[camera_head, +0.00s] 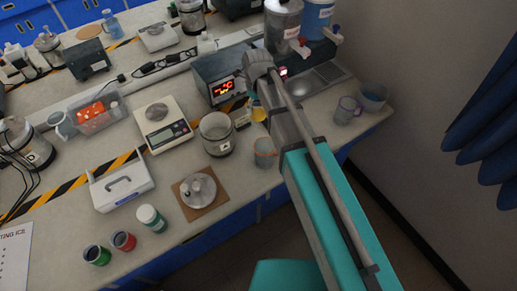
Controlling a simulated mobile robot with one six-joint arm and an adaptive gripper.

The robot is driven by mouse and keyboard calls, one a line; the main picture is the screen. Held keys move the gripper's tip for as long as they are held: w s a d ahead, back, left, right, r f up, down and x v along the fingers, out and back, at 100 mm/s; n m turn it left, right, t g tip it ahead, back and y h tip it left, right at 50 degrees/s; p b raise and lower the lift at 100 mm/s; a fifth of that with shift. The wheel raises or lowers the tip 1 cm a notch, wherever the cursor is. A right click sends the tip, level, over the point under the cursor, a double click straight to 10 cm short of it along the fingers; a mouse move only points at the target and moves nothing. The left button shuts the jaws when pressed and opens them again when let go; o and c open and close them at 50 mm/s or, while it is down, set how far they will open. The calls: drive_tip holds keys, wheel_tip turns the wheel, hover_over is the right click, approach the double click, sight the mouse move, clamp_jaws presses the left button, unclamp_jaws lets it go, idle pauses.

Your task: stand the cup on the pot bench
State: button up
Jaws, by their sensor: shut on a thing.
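A pale mug with a pinkish rim and handle (347,110) stands at the right end of the bench. A small grey cup with an orange rim (265,151) shows beside my arm near the bench's front edge. I cannot tell which one is the task's cup, nor whether the grey one is held or standing. The long pale bench (225,178) carries many items; no part is clearly marked as the pot bench. My grey and teal arm reaches over its right part. My gripper and whatever it holds are hidden behind the arm.
A clear labelled jar (216,134), a scale (163,124) and a lit display box (220,76) stand left of my arm. A grey bucket (372,97) is beside the mug. A lidded pot (198,190) sits on a brown mat. Small bare patches lie along the front edge.

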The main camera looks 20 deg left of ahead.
drive_tip(key=shift+s+d+f, duration=0.15)
drive_tip(key=shift+s+d, duration=0.05)
drive_tip(key=shift+s, duration=0.15)
drive_tip(key=shift+f, duration=0.1)
wheel_tip(320, 180, down, 13)
drive_tip(key=b, duration=1.3)
drive_tip(key=shift+f, duration=0.2)
drive_tip(key=shift+b, duration=0.35)
drive_tip(key=shift+f+b, duration=2.15)
drive_tip(key=shift+f, duration=0.05)
drive_tip(key=shift+f, duration=0.2)
drive_tip(key=o, duration=1)
drive_tip(key=shift+o, duration=0.2)
